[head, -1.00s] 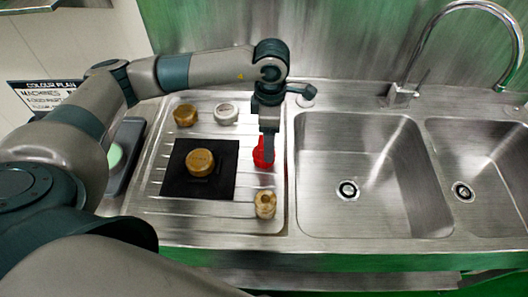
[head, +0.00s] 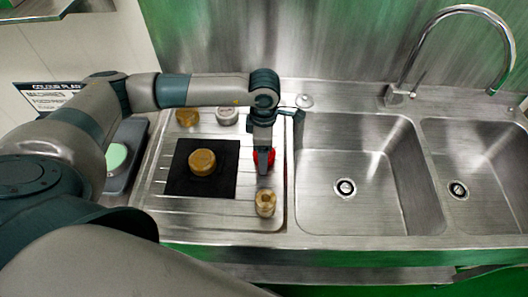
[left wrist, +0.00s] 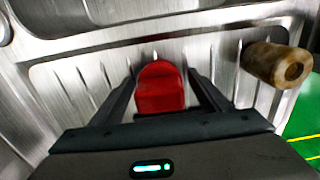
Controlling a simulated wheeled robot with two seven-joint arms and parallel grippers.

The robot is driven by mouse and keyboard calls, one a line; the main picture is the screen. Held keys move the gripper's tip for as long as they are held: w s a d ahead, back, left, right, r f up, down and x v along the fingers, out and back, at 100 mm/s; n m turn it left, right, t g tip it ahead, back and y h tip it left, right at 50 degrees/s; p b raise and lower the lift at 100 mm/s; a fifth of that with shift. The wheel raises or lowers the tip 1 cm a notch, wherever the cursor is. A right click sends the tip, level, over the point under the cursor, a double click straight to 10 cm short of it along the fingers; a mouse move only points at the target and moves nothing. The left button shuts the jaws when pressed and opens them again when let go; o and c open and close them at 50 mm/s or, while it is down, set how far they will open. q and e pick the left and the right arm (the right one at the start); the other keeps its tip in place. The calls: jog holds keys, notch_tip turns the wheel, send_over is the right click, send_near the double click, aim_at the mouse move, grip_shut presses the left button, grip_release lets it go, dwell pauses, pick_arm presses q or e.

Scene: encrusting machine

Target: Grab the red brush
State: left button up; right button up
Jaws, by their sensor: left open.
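The red brush (head: 271,155) lies on the ribbed steel drainboard and is partly hidden behind my left gripper (head: 264,165) in the head view. In the left wrist view the red brush (left wrist: 160,88) sits between the two open fingers of my left gripper (left wrist: 168,85). The fingers stand on either side of it, with a gap visible on the right. My right gripper is in neither view.
A brass piece (head: 202,162) sits on a black mat (head: 217,184). Another brass piece (head: 187,117) and a steel one (head: 227,116) are behind. Sink basins (head: 355,150) lie right.

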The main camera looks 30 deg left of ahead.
pick_arm(q)
jog(key=c, duration=1.2)
jog(key=shift+c, duration=0.2)
jog(key=shift+w+r+b, duration=0.1)
jog(key=shift+r+b, duration=0.6)
jog(key=shift+r, duration=0.15)
jog(key=shift+d+r+b, duration=0.15)
jog(key=shift+r+b, duration=0.25)
jog(key=shift+r, duration=0.2)
jog(key=shift+d+r+b, duration=0.15)
jog(key=shift+r+b, duration=0.25)
jog(key=shift+r, duration=0.2)
jog(key=d+r+b, duration=0.4)
jog(key=d+r, duration=0.3)
jog(key=d, duration=0.4)
jog(key=shift+w, duration=0.45)
